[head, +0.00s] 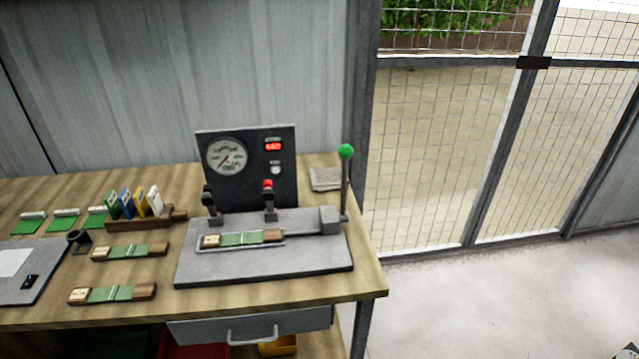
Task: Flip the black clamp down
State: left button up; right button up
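The black clamp (210,202) stands upright at the left rear of the grey fixture base (300,265), in front of the dark gauge panel. A second clamp with a red tip (268,200) also stands upright, to its right. A green strap piece with wooden ends (243,239) lies in the fixture's shallow frame, in front of both clamps. Neither of my grippers shows in the head view.
A green-knobbed lever (345,152) stands at the fixture's right end. Two similar strap pieces (130,252) (112,293) and a rack of coloured cards (138,215) are on the bench to the left. A wire fence (440,150) stands at right.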

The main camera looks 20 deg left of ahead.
aim_at(206, 201)
jog(key=i+l+z, duration=0.55)
jog(key=z, duration=0.2)
jog(key=i+z, duration=0.35)
jog(key=i+u, duration=0.4)
jog(key=i+l+u, duration=0.1)
jog(key=i+u, duration=0.35)
jog(key=i, duration=0.15)
jog(key=i+l+u, duration=0.4)
jog(key=i+u, duration=0.2)
jog(key=u, duration=0.3)
jog(key=i+u, duration=0.2)
jog(key=u, duration=0.25)
jog(key=i+l+u, duration=0.15)
jog(key=u, duration=0.35)
jog(key=i+l+u, duration=0.2)
jog(key=u, duration=0.3)
jog(key=i+l+u, duration=0.1)
jog(key=u, duration=0.35)
jog(key=i+l+u, duration=0.25)
jog(key=u, duration=0.15)
jog(key=i+l+u, duration=0.15)
jog(key=u, duration=0.3)
jog(key=l+u, duration=0.45)
jog(key=i+j, duration=0.05)
jog(key=j, duration=0.05)
